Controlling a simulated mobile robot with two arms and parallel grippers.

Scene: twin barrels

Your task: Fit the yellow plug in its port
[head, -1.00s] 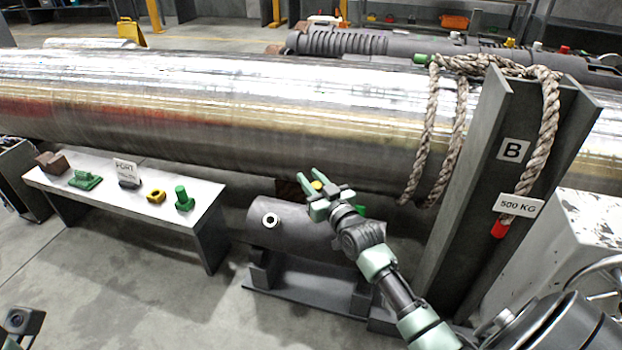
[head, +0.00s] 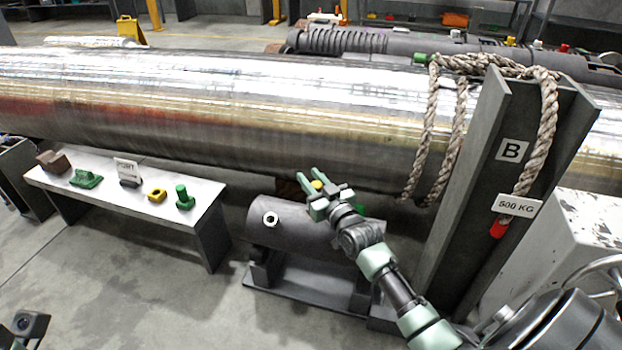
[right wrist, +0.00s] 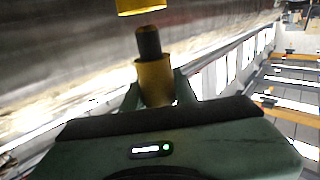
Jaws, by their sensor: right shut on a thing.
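My right gripper (head: 309,175) is in the middle of the head view, in front of the big steel barrel (head: 200,105) and above a small grey cylinder. It is shut on the yellow plug (head: 317,185), of which little shows there. In the right wrist view the plug (right wrist: 155,80) stands between the fingers, its dark tip (right wrist: 148,42) pointing away from the gripper. A yellow part (right wrist: 140,7) lies just beyond the tip, cut off by the top edge; a small gap shows between them. I cannot tell whether it is the port.
The small grey cylinder (head: 290,228) with a pale ring (head: 271,218) rests on a stand below my arm. A post marked B (head: 490,190) with rope (head: 548,120) stands to the right.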

